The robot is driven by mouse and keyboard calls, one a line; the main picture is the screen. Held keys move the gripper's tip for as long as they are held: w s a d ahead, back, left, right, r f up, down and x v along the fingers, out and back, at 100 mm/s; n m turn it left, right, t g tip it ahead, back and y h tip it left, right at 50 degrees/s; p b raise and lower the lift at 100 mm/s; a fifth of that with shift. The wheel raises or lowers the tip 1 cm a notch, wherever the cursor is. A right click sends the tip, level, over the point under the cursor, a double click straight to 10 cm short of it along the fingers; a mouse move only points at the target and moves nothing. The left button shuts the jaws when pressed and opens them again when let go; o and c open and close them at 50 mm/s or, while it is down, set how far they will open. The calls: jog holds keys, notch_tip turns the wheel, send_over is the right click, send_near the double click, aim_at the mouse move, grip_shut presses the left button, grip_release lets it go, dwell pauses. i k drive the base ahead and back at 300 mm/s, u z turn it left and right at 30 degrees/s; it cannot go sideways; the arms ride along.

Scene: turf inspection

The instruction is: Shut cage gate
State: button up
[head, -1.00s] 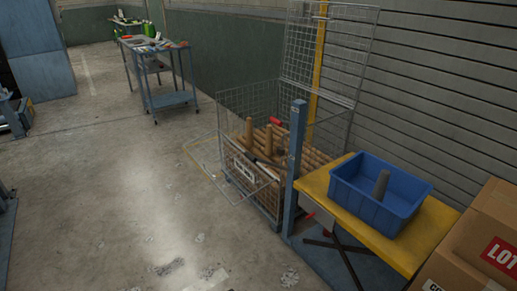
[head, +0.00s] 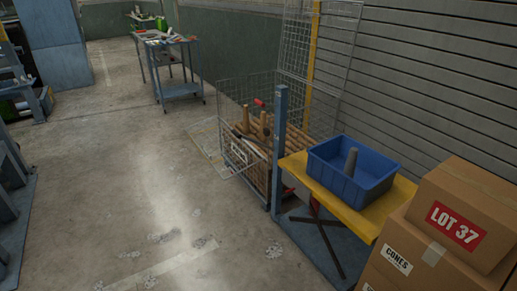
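The wire mesh cage (head: 232,92) stands against the slatted wall, right of the picture's middle, holding several brown rolls or poles (head: 295,125). A wire panel that looks like its gate (head: 208,140) juts out low to the left from the cage's front, so it stands open. Whether its outer edge touches the floor I cannot tell. Another tall mesh panel (head: 322,55) stands upright above the back of the cage. A blue post hides part of the cage's right side. My gripper is not in view.
A blue post (head: 279,140) and a yellow-topped table (head: 360,217) with a blue bin (head: 352,170) stand right of the cage. Cardboard boxes (head: 470,215) are stacked at the lower right. A blue cart (head: 181,90) stands farther back. The concrete floor (head: 130,180) left of the gate is clear.

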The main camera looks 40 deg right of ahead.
aim_at(210, 157)
jog(key=u, duration=0.15)
jog(key=k, duration=0.7)
jog(key=u, duration=0.2)
jog(key=i, duration=0.9)
jog(key=z, duration=0.45)
jog(key=i, duration=0.8)
jog(key=z, duration=1.15)
jog(key=i, duration=1)
jog(key=z, duration=0.45)
